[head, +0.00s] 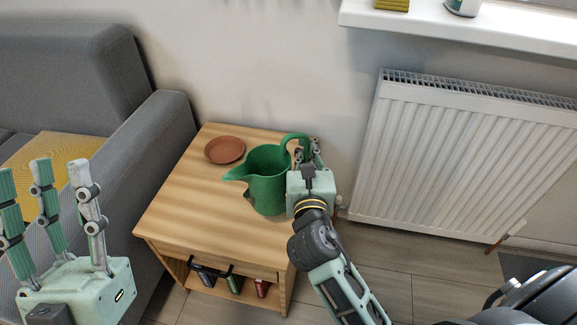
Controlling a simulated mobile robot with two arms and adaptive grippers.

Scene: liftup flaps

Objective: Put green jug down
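The green jug (264,182) is upright over the right part of the wooden side table (190,200), its spout pointing left and its handle to the right. Whether its base touches the tabletop is hard to tell. My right gripper (305,152) is at the jug's handle, with its fingers around it, and appears shut on it; the gripper body partly hides the handle and the jug's right side. My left gripper (47,185) is at the lower left, fingers pointing up and spread apart, open and empty.
A terracotta saucer (225,150) lies on the table's back left, behind the jug. The table's front left is clear. Several small items stand on the lower shelf (230,287). A grey sofa (150,150) borders the left, a white radiator (465,155) the right.

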